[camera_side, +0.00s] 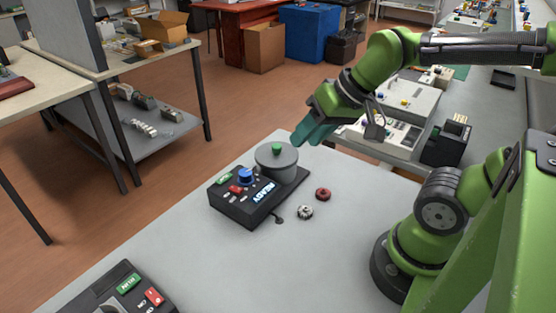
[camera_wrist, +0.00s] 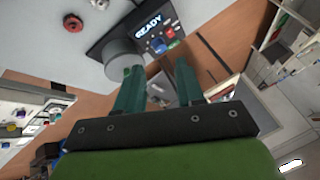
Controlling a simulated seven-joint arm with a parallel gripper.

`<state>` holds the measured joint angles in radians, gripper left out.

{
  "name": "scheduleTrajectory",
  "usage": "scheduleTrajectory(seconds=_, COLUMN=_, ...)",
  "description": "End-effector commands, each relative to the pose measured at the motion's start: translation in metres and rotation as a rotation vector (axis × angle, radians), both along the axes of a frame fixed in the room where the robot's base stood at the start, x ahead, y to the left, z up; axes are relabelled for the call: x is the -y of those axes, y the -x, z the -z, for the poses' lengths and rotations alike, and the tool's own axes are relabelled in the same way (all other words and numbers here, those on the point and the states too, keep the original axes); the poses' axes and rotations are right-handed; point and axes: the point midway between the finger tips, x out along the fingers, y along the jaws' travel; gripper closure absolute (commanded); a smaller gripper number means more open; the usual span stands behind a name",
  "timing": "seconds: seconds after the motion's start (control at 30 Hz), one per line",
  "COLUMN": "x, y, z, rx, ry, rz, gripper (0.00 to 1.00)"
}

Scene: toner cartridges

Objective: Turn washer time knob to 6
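The washer (camera_side: 232,207) is a black box on the grey table, with a lit READY display (camera_side: 264,193). A blue knob (camera_side: 246,175) stands on its top panel beside red and green buttons. A grey drum (camera_side: 276,162) with a green cap is at its right end. In the wrist view the blue knob (camera_wrist: 158,45) lies below the display, with the drum (camera_wrist: 124,54) to its left. My gripper (camera_side: 310,132) is above and to the right of the drum, apart from it. Its teal fingers (camera_wrist: 158,78) are spread and empty. Any knob numbers are unreadable.
A red ring (camera_side: 322,194) and a small toothed metal part (camera_side: 305,212) lie right of the washer. A second dark device (camera_side: 115,290) with green and red buttons is at the front left. Equipment (camera_side: 405,105) stands behind my gripper.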

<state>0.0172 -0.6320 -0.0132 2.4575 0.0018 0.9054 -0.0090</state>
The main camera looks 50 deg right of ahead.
Motion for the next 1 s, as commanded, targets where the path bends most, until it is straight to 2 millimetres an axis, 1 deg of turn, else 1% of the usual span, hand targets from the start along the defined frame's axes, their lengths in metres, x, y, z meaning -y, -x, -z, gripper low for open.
scheduleTrajectory(seconds=0.03, x=0.004, y=-0.012, z=0.003, rx=-0.038, ry=0.007, rz=-0.014, gripper=0.54)
scheduleTrajectory(seconds=0.07, x=0.007, y=-0.02, z=0.004, rx=-0.056, ry=0.018, rz=-0.039, gripper=0.54)
scheduleTrajectory(seconds=0.17, x=0.018, y=-0.051, z=0.008, rx=-0.103, ry=0.08, rz=-0.189, gripper=0.54)
scheduleTrajectory(seconds=0.2, x=0.023, y=-0.064, z=0.01, rx=-0.116, ry=0.11, rz=-0.271, gripper=0.54)
scheduleTrajectory(seconds=0.3, x=0.034, y=-0.09, z=0.015, rx=-0.12, ry=0.185, rz=-0.481, gripper=0.54)
scheduleTrajectory(seconds=0.4, x=0.04, y=-0.108, z=0.015, rx=-0.096, ry=0.253, rz=-0.675, gripper=0.54)
scheduleTrajectory(seconds=0.5, x=0.041, y=-0.117, z=0.01, rx=-0.056, ry=0.311, rz=-0.826, gripper=0.54)
scheduleTrajectory(seconds=0.6, x=0.04, y=-0.118, z=0.004, rx=-0.021, ry=0.352, rz=-0.923, gripper=0.54)
scheduleTrajectory(seconds=0.73, x=0.038, y=-0.117, z=0.007, rx=-0.011, ry=0.37, rz=-0.976, gripper=0.54)
scheduleTrajectory(seconds=0.87, x=0.035, y=-0.121, z=0.02, rx=-0.013, ry=0.372, rz=-0.982, gripper=0.54)
scheduleTrajectory(seconds=1.0, x=0.028, y=-0.128, z=0.045, rx=-0.015, ry=0.37, rz=-0.981, gripper=0.54)
